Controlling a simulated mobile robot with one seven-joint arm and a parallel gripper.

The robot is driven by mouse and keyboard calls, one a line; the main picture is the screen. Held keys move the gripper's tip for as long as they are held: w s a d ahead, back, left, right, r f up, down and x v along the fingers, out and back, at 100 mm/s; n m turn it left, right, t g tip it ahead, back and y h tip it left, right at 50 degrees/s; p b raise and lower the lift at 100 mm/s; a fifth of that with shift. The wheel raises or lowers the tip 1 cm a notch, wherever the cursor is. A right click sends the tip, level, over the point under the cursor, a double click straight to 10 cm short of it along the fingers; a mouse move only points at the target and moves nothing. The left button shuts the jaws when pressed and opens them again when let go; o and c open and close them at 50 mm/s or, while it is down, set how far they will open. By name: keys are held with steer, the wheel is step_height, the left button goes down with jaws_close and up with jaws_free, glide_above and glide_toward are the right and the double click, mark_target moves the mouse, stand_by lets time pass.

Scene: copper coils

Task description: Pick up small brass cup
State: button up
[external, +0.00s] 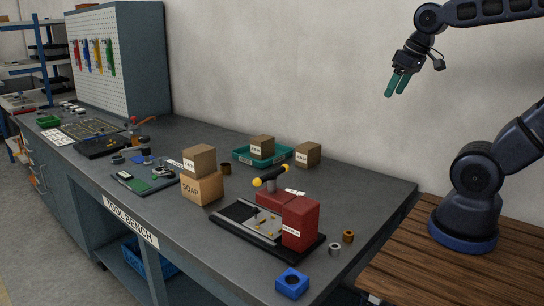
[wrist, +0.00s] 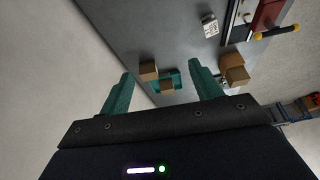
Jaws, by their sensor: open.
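A small brass-coloured cup (external: 348,236) stands on the grey bench near its right end, beside a small silver cup (external: 335,249). A darker brown cup (external: 225,168) stands farther back, partly hidden by stacked boxes. I cannot make out the small brass cup in the wrist view. My gripper (external: 396,90) is high above the bench's right end, well apart from the cups, with green fingers pointing down. In the wrist view my gripper (wrist: 160,68) is open, with nothing between its fingers.
A red machine (external: 300,222) on a black base stands left of the small cups, and a blue block (external: 292,283) is in front. Stacked boxes (external: 202,188), a teal tray (external: 244,160) and a loose box (external: 308,154) are behind. The bench's back right is clear.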

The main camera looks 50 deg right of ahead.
steer(key=w+a+r+m+g, duration=0.1)
steer(key=w+r+m, duration=0.25)
steer(key=w, duration=1.25)
steer(key=m+g+h, duration=0.2)
steer(key=m+h, duration=0.2)
steer(key=m, duration=0.7)
glide_above(225, 165)
steer(key=s+a, duration=0.2)
steer(key=a, duration=0.3)
step_height(225, 165, down, 30)
steer(key=x, duration=1)
steer(key=shift+s+d+f, duration=0.15)
steer(key=shift+s+d, duration=0.1)
steer(key=shift+s, duration=0.1)
steer(key=shift+c, duration=0.4)
steer(key=c, duration=0.9)
